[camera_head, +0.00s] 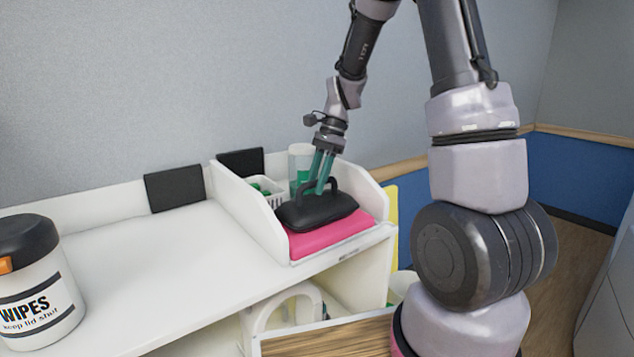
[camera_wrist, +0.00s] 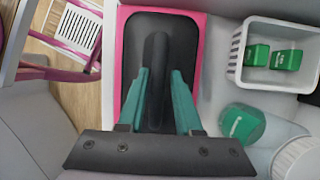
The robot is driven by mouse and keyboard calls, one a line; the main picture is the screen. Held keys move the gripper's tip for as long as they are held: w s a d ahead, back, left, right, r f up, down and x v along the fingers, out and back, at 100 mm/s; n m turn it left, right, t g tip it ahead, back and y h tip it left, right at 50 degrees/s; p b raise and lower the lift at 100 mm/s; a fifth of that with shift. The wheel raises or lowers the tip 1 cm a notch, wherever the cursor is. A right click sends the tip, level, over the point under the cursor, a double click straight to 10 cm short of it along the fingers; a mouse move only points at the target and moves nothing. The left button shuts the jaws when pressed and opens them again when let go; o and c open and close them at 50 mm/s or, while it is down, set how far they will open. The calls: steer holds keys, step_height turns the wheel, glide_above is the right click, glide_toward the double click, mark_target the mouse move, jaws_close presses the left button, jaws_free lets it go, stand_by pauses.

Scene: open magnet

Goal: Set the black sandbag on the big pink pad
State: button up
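The black sandbag (camera_head: 318,212) lies flat on the pink pad (camera_head: 330,236) in the white shelf bay, its loop handle upright. In the wrist view the sandbag (camera_wrist: 184,50) covers most of the pad, whose pink edge (camera_wrist: 203,85) shows around it. My gripper (camera_head: 318,188) is above the sandbag at its handle. In the wrist view my gripper's (camera_wrist: 159,75) two green fingers stand on either side of the handle, very close to it. Whether they touch or squeeze it is not clear.
A white basket with green items (camera_wrist: 268,57) and a clear jar with a green label (camera_head: 301,165) stand beside the pad. White side walls bound the bay. A wipes tub (camera_head: 38,290) stands at the far left; the white counter (camera_head: 150,265) between is clear.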

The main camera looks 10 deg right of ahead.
steer(key=shift+o, duration=1)
steer(key=v, duration=1)
steer(key=shift+w, duration=0.1)
steer(key=shift+d+r, duration=0.2)
steer(key=shift+r, duration=0.15)
steer(key=shift+r, duration=0.1)
steer(key=s+d+r+n+t+h, duration=0.1)
steer(key=s+r+n+t, duration=0.3)
steer(key=s, duration=0.5)
steer(key=s+d+r+n+t+h, duration=0.1)
steer(key=s+r+n+t, duration=0.4)
steer(key=s, duration=0.5)
steer(key=shift+r, duration=0.65)
